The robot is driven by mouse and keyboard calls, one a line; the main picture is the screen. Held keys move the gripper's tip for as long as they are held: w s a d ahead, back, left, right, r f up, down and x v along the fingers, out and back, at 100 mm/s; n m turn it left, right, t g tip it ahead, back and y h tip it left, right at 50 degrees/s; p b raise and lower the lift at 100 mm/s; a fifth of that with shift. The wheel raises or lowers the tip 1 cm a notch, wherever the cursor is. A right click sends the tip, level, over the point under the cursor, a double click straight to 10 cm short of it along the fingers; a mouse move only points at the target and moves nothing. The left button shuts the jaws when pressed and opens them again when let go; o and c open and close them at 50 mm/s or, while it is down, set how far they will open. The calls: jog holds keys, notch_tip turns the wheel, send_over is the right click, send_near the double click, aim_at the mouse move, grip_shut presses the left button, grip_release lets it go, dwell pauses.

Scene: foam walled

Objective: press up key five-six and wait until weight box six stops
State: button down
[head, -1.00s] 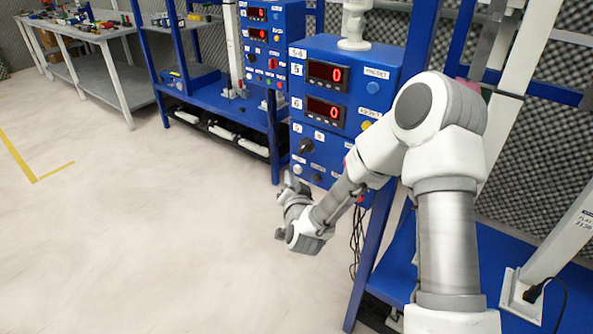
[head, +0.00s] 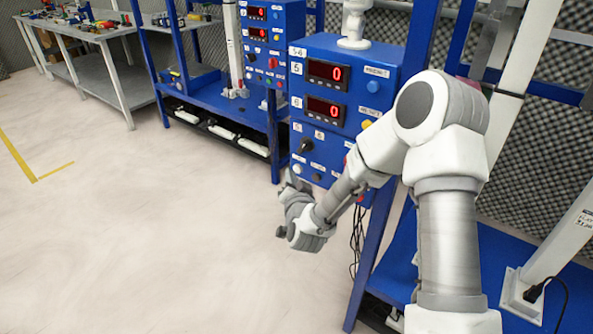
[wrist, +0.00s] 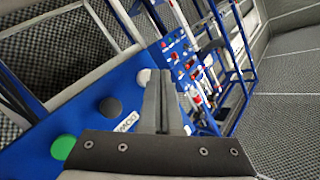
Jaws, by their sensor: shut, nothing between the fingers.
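The blue control box marked 5-6 (head: 340,75) stands in the middle of the head view. Its display 5 (head: 328,74) and display 6 (head: 323,111) both read 0 in red. A white button (head: 298,169) sits low on its front, with a dark button (head: 317,177) to its right. My gripper (head: 291,181) is shut and empty, just below the white button. In the wrist view, my fingers (wrist: 162,90) are close beside the white button (wrist: 143,77); contact cannot be told. The black button (wrist: 110,107) and green button (wrist: 63,147) are further left. I cannot identify weight box six.
A black rotary knob (head: 305,146) and yellow button (head: 367,124) are on the same box. A second blue control box (head: 270,40) stands behind it. Black cables (head: 356,240) hang below. The pale floor (head: 150,240) at left is clear.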

jog(key=shift+w+d, duration=0.15)
jog(key=shift+w, duration=0.05)
